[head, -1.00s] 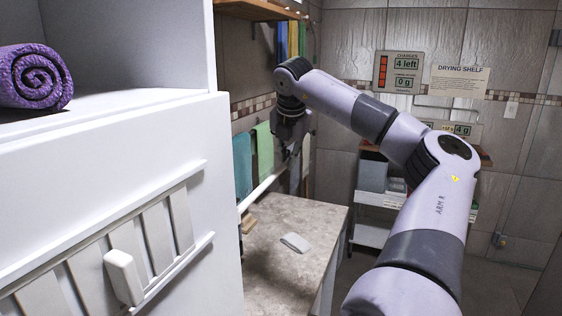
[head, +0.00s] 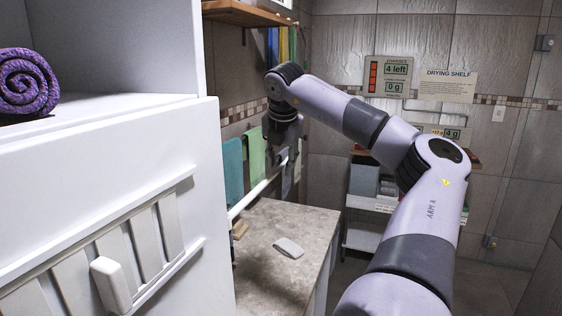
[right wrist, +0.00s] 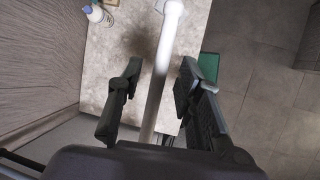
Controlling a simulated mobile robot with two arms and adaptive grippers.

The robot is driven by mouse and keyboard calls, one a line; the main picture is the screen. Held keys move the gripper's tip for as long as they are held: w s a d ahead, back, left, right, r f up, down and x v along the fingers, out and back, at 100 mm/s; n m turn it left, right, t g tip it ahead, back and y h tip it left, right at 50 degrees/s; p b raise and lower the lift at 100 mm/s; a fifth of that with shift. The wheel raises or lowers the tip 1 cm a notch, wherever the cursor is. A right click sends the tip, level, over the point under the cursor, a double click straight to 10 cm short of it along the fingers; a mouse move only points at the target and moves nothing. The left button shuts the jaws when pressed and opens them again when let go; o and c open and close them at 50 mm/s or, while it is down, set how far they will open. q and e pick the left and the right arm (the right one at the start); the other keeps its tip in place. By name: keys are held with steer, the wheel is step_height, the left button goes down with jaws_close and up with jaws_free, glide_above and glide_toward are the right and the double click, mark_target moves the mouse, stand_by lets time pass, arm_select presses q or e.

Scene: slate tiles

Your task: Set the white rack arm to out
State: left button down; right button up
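The white rack arm (head: 256,194) is a pale bar along the left wall, above the counter, in the head view. In the right wrist view the white bar (right wrist: 166,50) has a rounded end at the top edge and runs down between my fingers. My right gripper (right wrist: 160,74) is open, one finger on each side of the bar, with visible gaps. In the head view my right gripper (head: 283,155) points down near the bar's far end; its fingertips are dark and hard to make out. My left gripper is not in view.
A teal towel (head: 232,170) and a green towel (head: 255,153) hang by the left wall. A stone-topped counter (head: 285,222) below holds a small grey item (head: 289,248). A white cabinet (head: 105,150) fills the left foreground. A shelf unit (head: 361,236) stands at the back.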

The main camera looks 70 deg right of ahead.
steer(key=shift+r, duration=0.1)
steer(key=v, duration=1.2)
stand_by(0.4)
